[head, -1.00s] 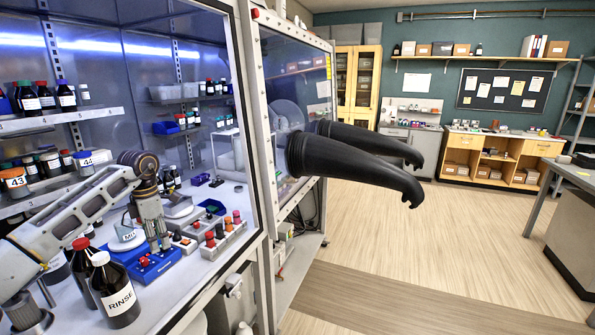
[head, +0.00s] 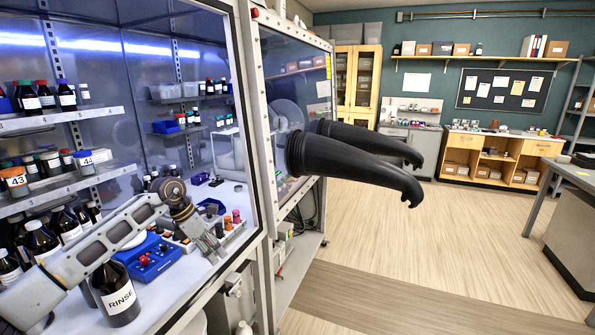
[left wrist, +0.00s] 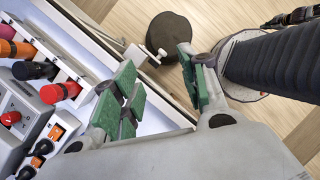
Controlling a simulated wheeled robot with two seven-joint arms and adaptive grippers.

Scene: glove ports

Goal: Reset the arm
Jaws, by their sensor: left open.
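My left arm reaches in from the left of the head view, inside the glass-fronted enclosure. Its gripper (head: 217,252) points down toward the front edge of the white work surface, beside the row of colored knobs. In the left wrist view the green-padded fingers (left wrist: 158,88) are spread apart with nothing between them. My right gripper does not show in either view.
A dark RINSE bottle (head: 119,297) stands under my left arm, near a blue box (head: 150,258) with red knobs. Colored knobs (left wrist: 62,92) lie left of the fingers. Two black gloves (head: 350,165) stick out from the enclosure; open floor (head: 440,240) lies beyond.

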